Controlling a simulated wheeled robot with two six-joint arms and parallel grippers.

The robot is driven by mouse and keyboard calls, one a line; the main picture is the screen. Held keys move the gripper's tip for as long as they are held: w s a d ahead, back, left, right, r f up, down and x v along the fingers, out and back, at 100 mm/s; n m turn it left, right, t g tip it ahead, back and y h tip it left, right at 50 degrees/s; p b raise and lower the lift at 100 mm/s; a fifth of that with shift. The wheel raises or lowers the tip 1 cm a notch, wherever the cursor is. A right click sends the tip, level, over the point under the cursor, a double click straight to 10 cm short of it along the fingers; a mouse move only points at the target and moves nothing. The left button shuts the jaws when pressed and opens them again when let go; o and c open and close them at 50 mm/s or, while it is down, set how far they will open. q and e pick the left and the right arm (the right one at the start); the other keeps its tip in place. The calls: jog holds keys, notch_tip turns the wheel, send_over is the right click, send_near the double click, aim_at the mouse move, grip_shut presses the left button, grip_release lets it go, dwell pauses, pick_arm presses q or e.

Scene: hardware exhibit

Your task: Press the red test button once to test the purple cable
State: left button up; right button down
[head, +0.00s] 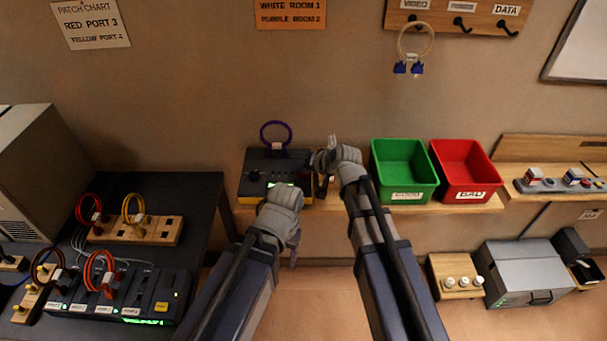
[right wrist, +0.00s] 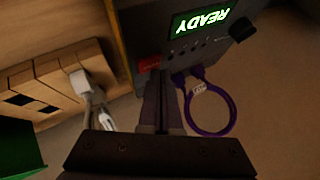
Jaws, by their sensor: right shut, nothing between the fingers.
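The tester (head: 256,183), a dark box with a yellow lower edge, stands on the wall shelf; in the right wrist view its green screen (right wrist: 201,20) reads READY. The red test button (right wrist: 150,63) shows on the tester's edge in that view; my gripper hides it in the head view. The purple cable (head: 263,130) stands in a loop, plugged into the tester, and also shows in the right wrist view (right wrist: 232,118). My right gripper (right wrist: 158,78) is shut and empty, its tips close to the button; I cannot tell whether they touch. My left gripper (head: 293,245) is below the tester, its fingers unclear.
A green bin (head: 404,145) and a red bin marked BAD (head: 465,150) stand right of the tester. A dark table (head: 165,195) at left holds red, yellow and other cables. A cable ring with blue plugs (head: 416,68) hangs above the bins.

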aim_at(305, 177)
jog(key=shift+f+b, duration=0.35)
jog(key=shift+f, duration=0.05)
jog(key=shift+r, duration=0.2)
dwell(0.5)
jog(key=shift+r+p, duration=0.7)
jog(key=shift+p, duration=0.15)
notch_tip(305, 177, up, 5)
jog(key=p, duration=0.5)
dwell(0.5)
